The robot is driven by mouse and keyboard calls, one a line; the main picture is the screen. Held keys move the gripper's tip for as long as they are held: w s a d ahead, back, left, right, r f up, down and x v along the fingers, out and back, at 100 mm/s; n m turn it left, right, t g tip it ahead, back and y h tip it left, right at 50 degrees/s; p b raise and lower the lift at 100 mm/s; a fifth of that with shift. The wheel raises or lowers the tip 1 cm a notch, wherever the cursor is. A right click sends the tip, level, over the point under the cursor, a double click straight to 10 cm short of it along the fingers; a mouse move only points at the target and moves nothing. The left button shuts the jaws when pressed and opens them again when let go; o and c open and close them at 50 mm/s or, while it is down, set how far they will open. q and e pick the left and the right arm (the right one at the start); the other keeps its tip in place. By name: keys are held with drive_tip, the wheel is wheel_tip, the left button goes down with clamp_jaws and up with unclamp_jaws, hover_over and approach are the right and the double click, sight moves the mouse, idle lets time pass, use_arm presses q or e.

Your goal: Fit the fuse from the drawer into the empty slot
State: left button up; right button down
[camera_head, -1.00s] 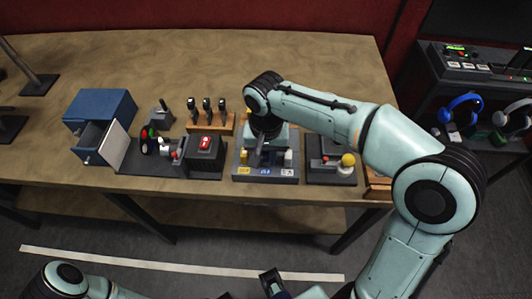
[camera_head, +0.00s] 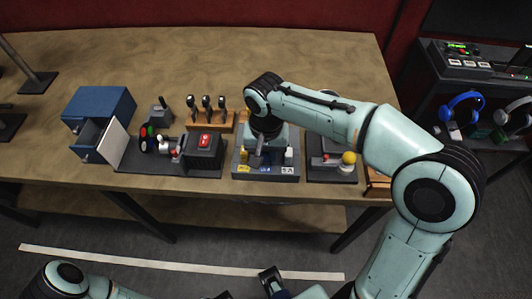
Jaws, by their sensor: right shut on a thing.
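My right gripper (camera_head: 259,158) points down over the grey fuse panel (camera_head: 240,175), at its middle. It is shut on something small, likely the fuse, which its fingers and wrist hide. The panel carries a yellow, a blue and a white label along its front edge; the gripper partly covers the blue one. Whether the held thing touches a slot cannot be seen. The blue drawer box (camera_head: 100,105) at the left has its drawer (camera_head: 98,142) pulled out. Dark parts at the bottom edge may belong to my left gripper; its jaws are unclear.
A black box with a red switch (camera_head: 204,142) stands close left of the panel. A base with a yellow knob (camera_head: 349,158) is close right. A wooden rack with several dark-handled tools (camera_head: 207,107) is behind. The back of the table is clear.

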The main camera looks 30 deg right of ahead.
drive_tip(key=c, duration=0.7)
unclamp_jaws()
drive_tip(key=shift+c, duration=0.2)
drive_tip(key=shift+r+p, duration=2.9)
drive_tip(key=shift+r, duration=0.65)
use_arm(q)
wheel_tip(320, 180, up, 6)
drive_tip(key=w, duration=0.2)
drive_tip(key=shift+w, duration=0.15)
use_arm(e)
drive_tip(key=shift+f, duration=0.1)
